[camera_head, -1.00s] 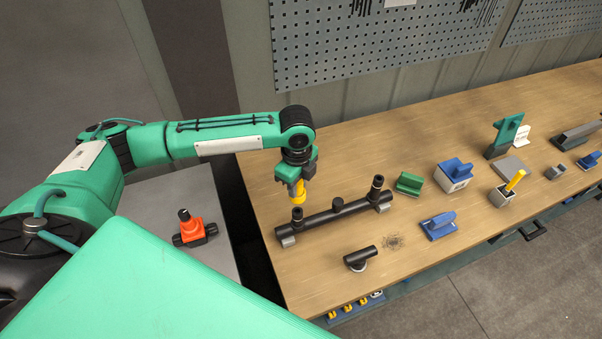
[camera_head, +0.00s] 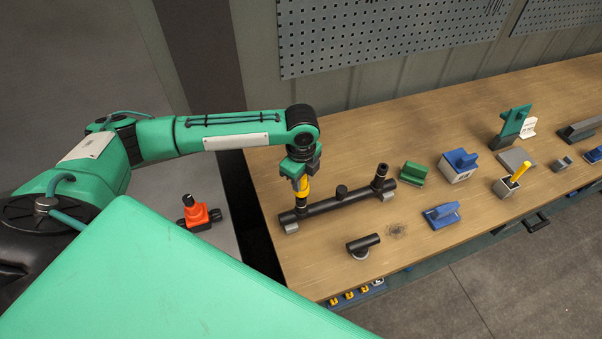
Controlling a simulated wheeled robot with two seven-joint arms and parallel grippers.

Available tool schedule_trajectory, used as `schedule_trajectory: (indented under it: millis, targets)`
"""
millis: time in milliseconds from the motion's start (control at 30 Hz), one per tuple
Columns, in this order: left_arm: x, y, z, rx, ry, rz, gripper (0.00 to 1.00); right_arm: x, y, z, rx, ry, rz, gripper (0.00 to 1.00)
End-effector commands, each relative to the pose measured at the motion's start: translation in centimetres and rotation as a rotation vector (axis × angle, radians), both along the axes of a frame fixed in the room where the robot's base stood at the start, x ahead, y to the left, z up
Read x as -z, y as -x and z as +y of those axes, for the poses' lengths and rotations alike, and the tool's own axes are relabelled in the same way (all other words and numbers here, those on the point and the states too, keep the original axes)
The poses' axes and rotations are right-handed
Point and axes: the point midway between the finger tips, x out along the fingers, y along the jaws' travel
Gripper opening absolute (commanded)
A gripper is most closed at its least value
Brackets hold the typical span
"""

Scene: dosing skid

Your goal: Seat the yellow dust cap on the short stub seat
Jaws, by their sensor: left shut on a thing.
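My left gripper (camera_head: 301,177) is shut on the yellow dust cap (camera_head: 302,188), pointing down at the bench. The cap is at the top of the left stub (camera_head: 301,204) on a black pipe (camera_head: 335,203). I cannot tell if it touches the stub or is pushed over it. The pipe also has a very short middle stub (camera_head: 341,191) and a taller right stub (camera_head: 381,172), both uncovered. My right gripper is not in view.
A black tee piece (camera_head: 362,246) lies in front of the pipe. Green (camera_head: 412,173) and blue (camera_head: 441,215) blocks stand to the right. An orange-and-black fitting (camera_head: 199,213) sits on the grey surface at left. A pegboard (camera_head: 390,35) is behind the bench.

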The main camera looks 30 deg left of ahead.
Motion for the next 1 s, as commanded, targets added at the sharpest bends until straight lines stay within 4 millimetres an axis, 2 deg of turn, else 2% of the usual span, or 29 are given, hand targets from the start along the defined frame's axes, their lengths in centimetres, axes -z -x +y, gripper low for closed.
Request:
schedule_trajectory:
  millis: [100, 300, 700, 1000]
  targets:
    - [1.4, 0.0, 0.0, 0.000, 0.000, 0.000, 0.04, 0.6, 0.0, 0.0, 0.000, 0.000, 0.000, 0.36]
    - [2.3, 0.0, 0.0, 0.001, -0.001, -0.001, 0.04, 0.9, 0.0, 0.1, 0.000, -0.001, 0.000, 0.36]
    - [2.4, 0.0, 0.0, 0.001, 0.000, -0.001, 0.04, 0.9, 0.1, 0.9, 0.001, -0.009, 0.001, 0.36]
    - [2.3, 0.0, 0.0, 0.000, 0.000, 0.000, 0.04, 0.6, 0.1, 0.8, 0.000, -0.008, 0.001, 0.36]
